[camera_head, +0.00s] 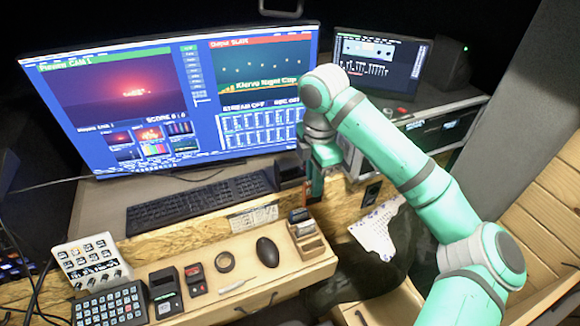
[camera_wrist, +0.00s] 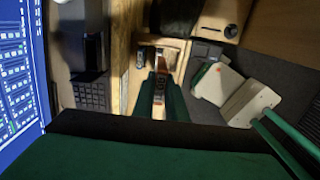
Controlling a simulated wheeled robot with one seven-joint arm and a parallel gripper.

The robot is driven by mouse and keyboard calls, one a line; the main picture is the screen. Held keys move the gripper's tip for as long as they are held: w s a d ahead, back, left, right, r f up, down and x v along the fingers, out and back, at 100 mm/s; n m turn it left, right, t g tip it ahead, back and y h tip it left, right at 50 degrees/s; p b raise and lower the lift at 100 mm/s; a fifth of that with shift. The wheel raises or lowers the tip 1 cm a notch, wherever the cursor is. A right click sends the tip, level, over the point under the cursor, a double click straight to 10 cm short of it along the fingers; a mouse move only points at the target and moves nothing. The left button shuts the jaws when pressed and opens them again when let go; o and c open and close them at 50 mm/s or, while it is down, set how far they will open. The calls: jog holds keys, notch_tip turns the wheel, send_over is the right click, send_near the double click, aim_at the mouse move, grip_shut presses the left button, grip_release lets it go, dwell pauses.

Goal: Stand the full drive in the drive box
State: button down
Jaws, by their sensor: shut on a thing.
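The drive box (camera_head: 316,250) is a small wooden tray at the right part of the front shelf. Two dark drives (camera_head: 298,215) stand in its rear and middle part; its front part looks empty. My gripper (camera_head: 316,188) is above and behind the box, near the edge of the desk, pointing down. In the wrist view its two green fingers (camera_wrist: 160,98) are shut on a narrow dark drive (camera_wrist: 160,84), mostly hidden between them. Its label cannot be read. The box (camera_wrist: 182,60) lies beyond the fingertips in that view, with the held drive apart from the gripper's palm.
A mouse (camera_head: 268,252), a tape roll (camera_head: 224,262), a pen (camera_head: 237,285) and small devices (camera_head: 165,290) lie left of the box. The keyboard (camera_head: 190,203) and large monitor (camera_head: 180,95) are behind. A spotted sheet (camera_head: 378,236) is to the right.

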jog(key=w+a, duration=0.3)
jog(key=w, duration=0.4)
jog(key=w+a, duration=0.3)
jog(key=w, duration=0.4)
jog(key=shift+w+f, duration=0.1)
jog(key=shift+f, duration=3.4)
jog(key=shift+d+f, duration=0.1)
jog(key=shift+f, duration=0.05)
jog(key=c, duration=1.8)
grip_release()
jog(key=shift+o, duration=0.2)
notch_tip(320, 180, up, 8)
